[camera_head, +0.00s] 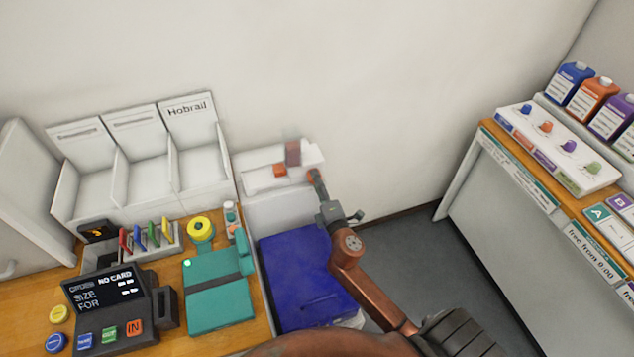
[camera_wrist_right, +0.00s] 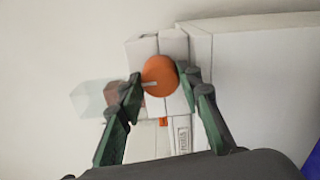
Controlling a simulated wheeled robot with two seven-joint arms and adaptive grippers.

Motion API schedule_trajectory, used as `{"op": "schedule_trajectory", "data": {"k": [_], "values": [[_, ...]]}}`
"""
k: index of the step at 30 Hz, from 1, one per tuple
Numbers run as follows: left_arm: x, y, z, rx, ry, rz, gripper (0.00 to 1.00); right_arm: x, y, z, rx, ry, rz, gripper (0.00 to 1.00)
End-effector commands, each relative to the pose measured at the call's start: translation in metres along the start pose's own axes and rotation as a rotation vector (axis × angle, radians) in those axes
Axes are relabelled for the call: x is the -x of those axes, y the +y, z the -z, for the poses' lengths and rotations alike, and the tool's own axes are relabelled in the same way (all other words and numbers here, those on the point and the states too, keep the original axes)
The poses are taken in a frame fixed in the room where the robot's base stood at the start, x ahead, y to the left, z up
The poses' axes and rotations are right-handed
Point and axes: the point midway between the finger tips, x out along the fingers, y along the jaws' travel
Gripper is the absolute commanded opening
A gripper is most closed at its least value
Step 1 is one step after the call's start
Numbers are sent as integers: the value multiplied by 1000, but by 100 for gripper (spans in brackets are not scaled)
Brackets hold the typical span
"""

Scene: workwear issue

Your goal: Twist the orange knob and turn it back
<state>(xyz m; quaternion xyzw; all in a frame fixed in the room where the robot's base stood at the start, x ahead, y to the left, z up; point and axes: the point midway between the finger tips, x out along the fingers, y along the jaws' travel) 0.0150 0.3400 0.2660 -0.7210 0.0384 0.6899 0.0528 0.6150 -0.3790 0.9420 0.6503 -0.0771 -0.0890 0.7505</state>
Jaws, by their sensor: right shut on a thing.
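The orange knob (camera_wrist_right: 159,76) is round with a pale pointer line, which points left and slightly down in the right wrist view. It is on a white unit (camera_head: 255,182) against the back wall. My right gripper (camera_wrist_right: 160,82) has its two dark green fingers on either side of the knob and is shut on it. My left gripper is not in view.
A brownish see-through block (camera_head: 293,152) and a small orange piece (camera_head: 280,170) are on the white unit. A teal box (camera_head: 218,287) and a card terminal (camera_head: 105,295) are on the left counter. A shelf with bottles (camera_head: 597,95) is right.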

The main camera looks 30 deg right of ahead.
Motion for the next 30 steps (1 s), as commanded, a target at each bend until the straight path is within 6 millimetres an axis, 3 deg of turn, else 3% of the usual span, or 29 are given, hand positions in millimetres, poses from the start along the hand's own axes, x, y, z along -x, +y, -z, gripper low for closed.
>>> {"op": "schedule_trajectory", "data": {"k": [4, 5, 12, 23, 30], "values": [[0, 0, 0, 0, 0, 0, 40, 0, 0, -1, -2, -2, 0, 8], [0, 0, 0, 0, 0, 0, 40, 0, 0, -1, -2, -2, 0, 33], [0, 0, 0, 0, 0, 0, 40, 0, 0, 0, -1, -1, 0, 50], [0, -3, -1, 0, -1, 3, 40, 3, -1, 0, 0, 0, 2, 50], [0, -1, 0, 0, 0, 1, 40, 31, -1, 0, -2, 0, 3, 50]]}}
